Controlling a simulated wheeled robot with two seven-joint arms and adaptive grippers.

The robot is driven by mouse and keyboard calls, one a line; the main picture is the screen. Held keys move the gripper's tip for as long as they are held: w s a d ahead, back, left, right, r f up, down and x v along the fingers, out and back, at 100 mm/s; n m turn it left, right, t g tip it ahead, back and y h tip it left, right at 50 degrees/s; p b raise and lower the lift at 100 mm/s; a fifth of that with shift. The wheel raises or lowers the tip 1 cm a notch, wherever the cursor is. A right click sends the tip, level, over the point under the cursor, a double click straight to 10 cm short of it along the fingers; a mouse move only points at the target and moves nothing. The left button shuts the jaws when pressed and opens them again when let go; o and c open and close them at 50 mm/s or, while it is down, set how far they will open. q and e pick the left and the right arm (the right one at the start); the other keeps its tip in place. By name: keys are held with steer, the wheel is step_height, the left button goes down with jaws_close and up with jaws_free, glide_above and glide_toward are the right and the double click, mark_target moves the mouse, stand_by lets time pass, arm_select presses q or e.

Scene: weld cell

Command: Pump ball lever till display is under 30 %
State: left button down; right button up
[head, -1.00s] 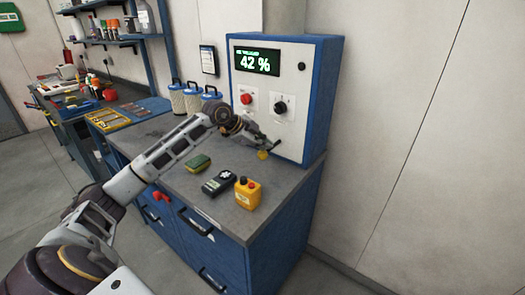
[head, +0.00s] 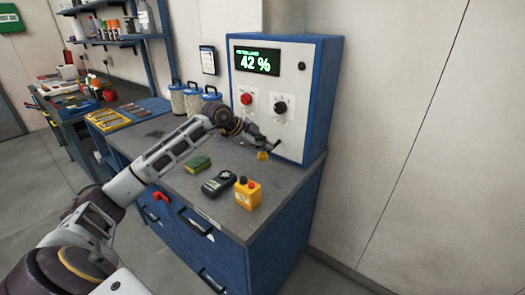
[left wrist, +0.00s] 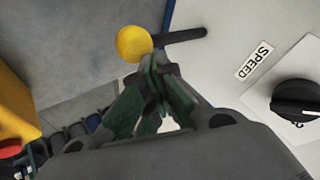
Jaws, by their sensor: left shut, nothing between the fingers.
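The display (head: 257,62) on the blue and white cabinet reads 42 % in the head view. The ball lever's yellow ball (head: 262,156) hangs low in front of the cabinet. In the left wrist view the yellow ball (left wrist: 134,43) sits at the end of a black rod coming from the white panel. My left gripper (left wrist: 157,62) is shut with nothing between its fingers. Its tips are close beside the ball and rod; I cannot tell whether they touch. In the head view the left gripper (head: 267,146) partly covers the lever. My right gripper is not in view.
A red button (head: 246,99) and a black SPEED knob (head: 280,107) are on the cabinet front. A green and yellow sponge (head: 198,163), a dark handheld device (head: 218,183) and a yellow button box (head: 247,193) lie on the bench. Several canisters (head: 193,98) stand left of the cabinet.

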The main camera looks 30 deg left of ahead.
mark_target(266, 154)
arm_select(q)
steer(key=shift+f+b, duration=0.8)
steer(key=shift+f, duration=0.7)
stand_by(2.4)
steer(key=shift+r, duration=0.2)
stand_by(0.5)
steer(key=shift+r+p, duration=2.05)
steer(key=shift+r, duration=0.5)
steer(key=shift+r+p, duration=1.9)
steer(key=shift+r, duration=0.6)
